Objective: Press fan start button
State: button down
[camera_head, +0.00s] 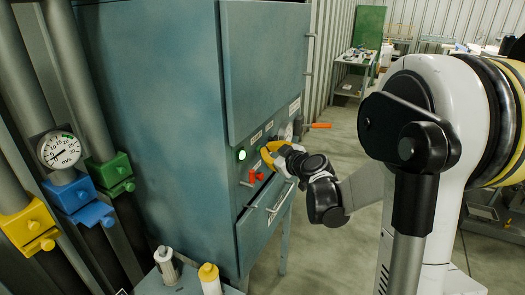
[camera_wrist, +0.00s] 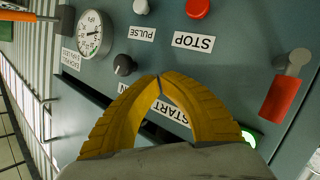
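The teal cabinet's control panel (camera_head: 262,135) faces my gripper (camera_head: 268,152). In the wrist view the yellow fingers of my gripper (camera_wrist: 158,78) meet at their tips, with nothing between them. A START label (camera_wrist: 170,112) shows between the fingers, partly covered. A lit green button (camera_wrist: 250,138) is beside the right finger in the wrist view, partly hidden by the gripper. In the head view a glowing green light (camera_head: 241,154) is left of the gripper. I cannot tell whether the fingertips touch the panel.
Around the panel in the wrist view are a red button (camera_wrist: 198,8) near a STOP label, a white button (camera_wrist: 141,6), a black knob (camera_wrist: 124,65), a red-handled lever (camera_wrist: 281,95) and a gauge (camera_wrist: 94,33). Bottles (camera_head: 168,265) stand low in front of the cabinet.

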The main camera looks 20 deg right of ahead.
dwell(0.5)
jog(key=shift+s+d, duration=0.55)
jog(key=shift+s, duration=0.2)
jog(key=shift+s+d+b, duration=0.15)
jog(key=shift+s+d, duration=0.65)
jog(key=shift+s, duration=0.2)
jog(key=shift+s+d+b, duration=0.15)
jog(key=shift+s+d, duration=0.6)
jog(key=shift+s, duration=0.2)
